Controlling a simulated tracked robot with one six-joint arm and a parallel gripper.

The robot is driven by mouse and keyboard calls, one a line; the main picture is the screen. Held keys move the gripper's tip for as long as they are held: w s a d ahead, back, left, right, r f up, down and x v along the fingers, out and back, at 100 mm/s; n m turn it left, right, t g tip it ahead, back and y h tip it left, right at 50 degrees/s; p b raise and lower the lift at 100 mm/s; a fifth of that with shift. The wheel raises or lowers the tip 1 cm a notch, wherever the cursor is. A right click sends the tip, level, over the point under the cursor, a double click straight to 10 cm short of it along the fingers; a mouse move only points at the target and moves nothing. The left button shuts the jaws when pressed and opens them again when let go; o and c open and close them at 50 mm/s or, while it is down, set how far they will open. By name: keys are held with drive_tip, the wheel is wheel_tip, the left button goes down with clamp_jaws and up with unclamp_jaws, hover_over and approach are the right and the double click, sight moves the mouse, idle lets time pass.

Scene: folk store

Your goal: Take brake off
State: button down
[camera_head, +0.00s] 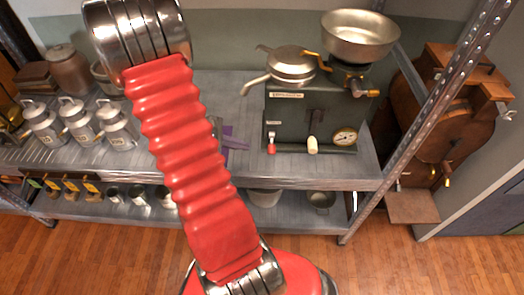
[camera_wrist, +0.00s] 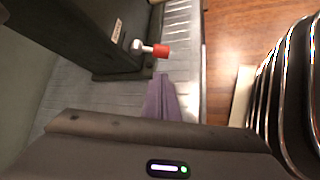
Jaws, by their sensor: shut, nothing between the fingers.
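The dark green machine (camera_head: 310,115) stands on the upper grey shelf, with a metal bowl (camera_head: 360,35) on top. A small lever with a red knob (camera_head: 271,148) sits low on the left of its front, under a small label too small to read. It also shows in the wrist view as a red-tipped metal lever (camera_wrist: 161,51). To its right are a cream-knobbed lever (camera_head: 312,145) and a round dial (camera_head: 345,136). My purple gripper (camera_head: 240,143) is shut and empty, left of the red knob and partly hidden by my arm. In the wrist view, its tip (camera_wrist: 160,77) appears just below the knob, apparently apart.
Several metal milk cans (camera_head: 78,120) stand on the shelf at left. Small pots (camera_head: 265,195) sit on the lower shelf. A perforated metal post (camera_head: 425,100) rises at the right, before a wooden barrel (camera_head: 440,115). The wooden floor (camera_head: 110,255) in front shows open room.

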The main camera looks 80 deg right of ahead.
sight(272, 143)
drive_tip(key=x, duration=1)
idle(0.3)
drive_tip(key=shift+a, duration=0.2)
drive_tip(key=shift+d, duration=0.1)
drive_tip(key=shift+w+r, duration=0.1)
drive_tip(key=shift+w, duration=0.05)
